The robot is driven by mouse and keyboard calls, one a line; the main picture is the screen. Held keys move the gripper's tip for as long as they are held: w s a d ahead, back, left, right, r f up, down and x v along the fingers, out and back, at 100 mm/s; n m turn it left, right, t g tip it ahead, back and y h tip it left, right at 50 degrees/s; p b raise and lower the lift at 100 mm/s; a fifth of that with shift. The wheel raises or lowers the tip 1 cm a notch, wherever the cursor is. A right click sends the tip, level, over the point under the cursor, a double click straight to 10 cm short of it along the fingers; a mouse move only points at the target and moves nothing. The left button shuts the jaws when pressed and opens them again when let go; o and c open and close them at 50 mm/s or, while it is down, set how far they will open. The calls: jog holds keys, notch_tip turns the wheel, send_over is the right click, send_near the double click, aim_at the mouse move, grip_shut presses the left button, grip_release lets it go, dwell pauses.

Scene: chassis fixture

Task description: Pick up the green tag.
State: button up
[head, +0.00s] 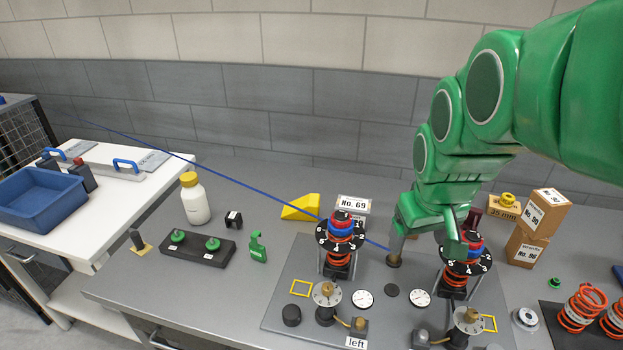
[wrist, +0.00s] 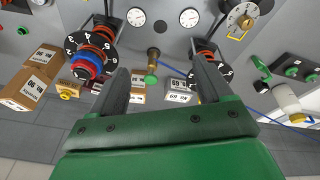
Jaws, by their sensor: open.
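The green tag (head: 257,247) stands on the grey bench in the head view, just right of a black block with green knobs. It is a small upright piece with a pale label low on its front. It also shows at the right of the wrist view (wrist: 262,68). My gripper (head: 425,245) is open and empty, over the fixture plate between the two spring towers, well to the right of the tag. In the wrist view its two dark fingers (wrist: 158,60) are spread apart, with nothing between them at close range.
The left spring tower (head: 341,235) stands between my gripper and the tag. A thin blue line (head: 250,187) slants across above the bench. A white bottle (head: 194,200), the black block (head: 197,250) and a yellow wedge (head: 302,207) surround the tag. Bare bench lies in front of it.

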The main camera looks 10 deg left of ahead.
jog(key=w+a+n+t, duration=0.2)
jog(key=w+a+n, duration=0.4)
jog(key=w+a, duration=0.45)
jog(key=n+t+h, duration=0.3)
jog(key=n+t, duration=0.1)
jog(key=n, duration=0.9)
send_over(255, 250)
jog(key=d, duration=0.5)
notch_tip(255, 250, down, 13)
jog(key=s+a+f+n+t, duration=0.1)
jog(key=f+n, duration=0.1)
jog(key=s+a+f+n+t, duration=0.1)
jog(key=s+a+f+n, duration=0.1)
jog(key=n, duration=0.1)
jog(key=s+a+f+n+t, duration=0.1)
jog(key=s+a+f+n, duration=0.1)
jog(key=shift+s+a+n, duration=0.1)
jog(key=shift+a+n, duration=0.15)
jog(key=shift+n, duration=0.15)
jog(key=shift+s+a+f+n+t, duration=0.45)
jog(key=shift+n+t, duration=0.25)
jog(key=shift+n, duration=0.3)
jog(key=shift+x, duration=3.85)
jog(key=shift+s+f, duration=0.1)
jog(key=c, duration=1)
